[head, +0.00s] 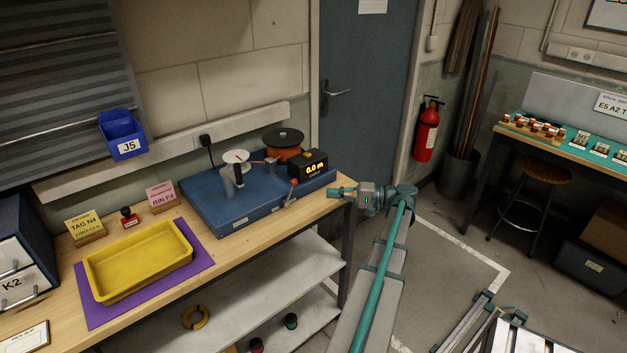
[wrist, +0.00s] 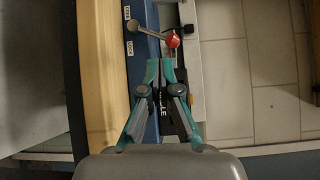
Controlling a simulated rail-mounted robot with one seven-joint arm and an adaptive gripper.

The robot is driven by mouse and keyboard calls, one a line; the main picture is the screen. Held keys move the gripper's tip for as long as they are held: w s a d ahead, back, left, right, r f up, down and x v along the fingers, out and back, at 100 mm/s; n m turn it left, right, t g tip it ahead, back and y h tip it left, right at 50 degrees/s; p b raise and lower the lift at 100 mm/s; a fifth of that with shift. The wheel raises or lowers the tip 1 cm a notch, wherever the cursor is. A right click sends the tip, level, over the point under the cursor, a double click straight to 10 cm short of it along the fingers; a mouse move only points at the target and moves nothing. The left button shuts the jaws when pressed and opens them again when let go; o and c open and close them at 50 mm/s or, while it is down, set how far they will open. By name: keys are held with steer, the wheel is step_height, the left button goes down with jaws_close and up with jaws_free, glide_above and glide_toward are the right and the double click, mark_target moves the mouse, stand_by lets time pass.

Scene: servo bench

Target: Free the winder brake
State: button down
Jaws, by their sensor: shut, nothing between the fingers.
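The winder (head: 232,212) is a blue base on the wooden bench, with a white reel (head: 236,157), a copper-coloured spool (head: 283,148) and a black display reading 6.0 m (head: 308,166). My gripper (head: 335,191) is at the winder's right end, shut and empty. Its fingertips (wrist: 161,65) are just short of the knob, seemingly apart from it.
A yellow tray (head: 140,285) on a purple mat (head: 199,243) lies left of the winder. Cards and a red stamp (head: 129,218) stand behind it. A blue J5 bin (head: 123,136) hangs on the wall. The floor right of the bench (head: 440,250) is open.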

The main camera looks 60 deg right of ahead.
mark_target(290, 192)
steer(key=s+d+r+t+h, duration=0.1)
steer(key=d, duration=0.5)
steer(key=shift+s+r, duration=0.2)
steer(key=shift+s, duration=0.05)
steer(key=shift+w, duration=0.1)
steer(key=p+x, duration=0.3)
steer(key=x, duration=0.6)
steer(key=shift+r, duration=0.15)
steer(key=w+a+p, duration=0.1)
steer(key=a, duration=0.2)
steer(key=shift+w+p, duration=0.35)
steer(key=shift+w, duration=0.05)
steer(key=shift+w+a, duration=0.3)
steer(key=shift+a, duration=0.1)
